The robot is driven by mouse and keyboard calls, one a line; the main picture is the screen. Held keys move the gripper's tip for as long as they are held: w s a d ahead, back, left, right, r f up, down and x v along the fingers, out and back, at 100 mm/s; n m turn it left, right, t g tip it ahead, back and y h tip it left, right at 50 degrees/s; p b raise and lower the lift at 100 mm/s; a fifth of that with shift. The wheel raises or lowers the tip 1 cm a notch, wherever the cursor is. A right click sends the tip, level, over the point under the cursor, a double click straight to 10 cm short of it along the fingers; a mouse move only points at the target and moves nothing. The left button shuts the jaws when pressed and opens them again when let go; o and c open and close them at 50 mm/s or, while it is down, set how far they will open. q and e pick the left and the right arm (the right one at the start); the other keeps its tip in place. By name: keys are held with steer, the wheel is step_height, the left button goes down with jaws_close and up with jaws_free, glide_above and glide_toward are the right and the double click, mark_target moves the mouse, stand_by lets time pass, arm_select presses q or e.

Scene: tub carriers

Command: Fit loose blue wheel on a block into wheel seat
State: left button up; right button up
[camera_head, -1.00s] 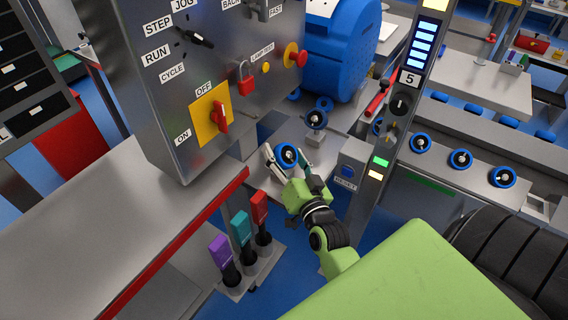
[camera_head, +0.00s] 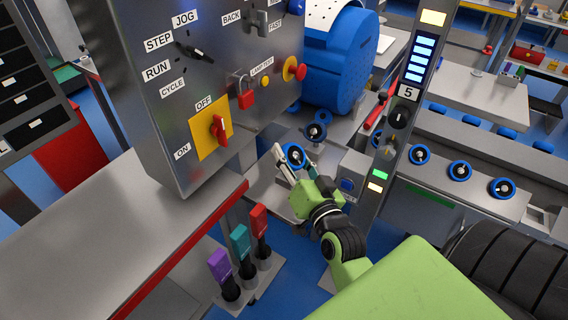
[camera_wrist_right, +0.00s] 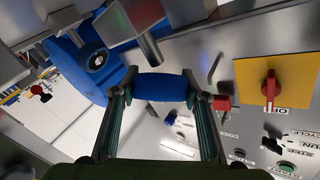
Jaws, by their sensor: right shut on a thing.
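A blue wheel with a pale hub (camera_head: 294,156) is held by my right gripper (camera_head: 291,160), up in the air beside the grey control cabinet. In the right wrist view the wheel (camera_wrist_right: 160,87) is seen edge-on between the two fingers, which close on its sides. In the wrist view a blue part with a dark round centre (camera_wrist_right: 97,60) lies to the left, and a grey block (camera_wrist_right: 128,22) is above. I cannot identify the seat. My left gripper is not in view.
The control cabinet (camera_head: 190,110) with its red switch (camera_head: 218,130) stands close at left. A blue drum (camera_head: 335,65) is behind the wheels. A grey post with lit panels (camera_head: 400,110) stands at right. Several blue wheels (camera_head: 460,170) line a bench farther right.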

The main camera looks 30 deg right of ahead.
steer(key=s+d+r+p, duration=0.2)
steer(key=s+r, duration=0.5)
steer(key=s, duration=0.4)
steer(key=shift+s+r+p, duration=0.15)
steer(key=shift+s+p, duration=0.05)
steer(key=shift+p, duration=0.15)
